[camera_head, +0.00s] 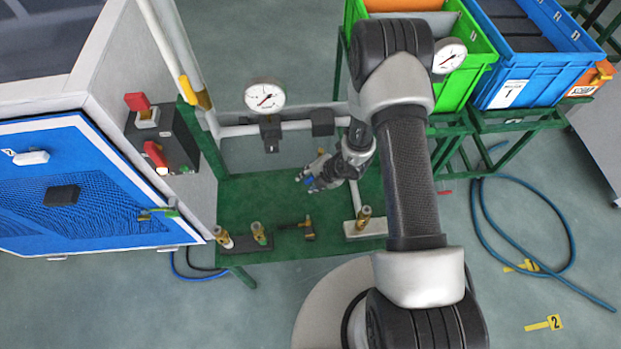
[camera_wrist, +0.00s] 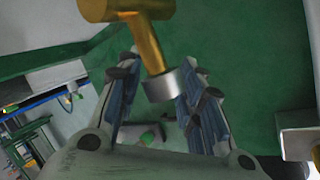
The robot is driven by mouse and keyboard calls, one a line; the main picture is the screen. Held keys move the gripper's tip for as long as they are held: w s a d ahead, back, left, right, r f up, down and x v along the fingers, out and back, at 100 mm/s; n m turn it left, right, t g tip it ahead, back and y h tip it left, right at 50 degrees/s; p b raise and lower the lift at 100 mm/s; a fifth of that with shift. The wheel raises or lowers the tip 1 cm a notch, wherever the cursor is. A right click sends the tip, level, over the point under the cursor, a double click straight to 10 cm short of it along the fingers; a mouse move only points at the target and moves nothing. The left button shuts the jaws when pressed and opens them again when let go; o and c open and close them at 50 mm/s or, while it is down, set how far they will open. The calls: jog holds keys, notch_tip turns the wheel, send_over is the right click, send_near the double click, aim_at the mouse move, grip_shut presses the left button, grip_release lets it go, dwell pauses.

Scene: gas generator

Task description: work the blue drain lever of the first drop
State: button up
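My gripper (camera_head: 312,178) hangs over the green bench below the pipe run, near its middle. In the wrist view, its two blue-padded fingers (camera_wrist: 158,82) stand apart. A brass fitting (camera_wrist: 146,40) with a grey collared end reaches into the space between the fingertips; a gap shows on the left, and I cannot tell whether the right finger touches it. I cannot pick out a blue drain lever for certain in either view; the blue at the gripper in the head view looks like finger pads. Brass fittings (camera_head: 260,233) stand along the bench's front edge.
The green bench top (camera_head: 285,195) is mostly clear. A dial gauge (camera_head: 265,95) sits on the white pipe behind. A blue mesh door (camera_head: 85,200) and a switch box (camera_head: 162,135) are at left. Green and blue crates (camera_head: 540,62) stand at right; a blue hose (camera_head: 566,235) lies on the floor.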

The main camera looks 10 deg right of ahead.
jog(key=v, duration=1.2)
jog(key=shift+a, duration=0.1)
jog(key=shift+c, duration=0.2)
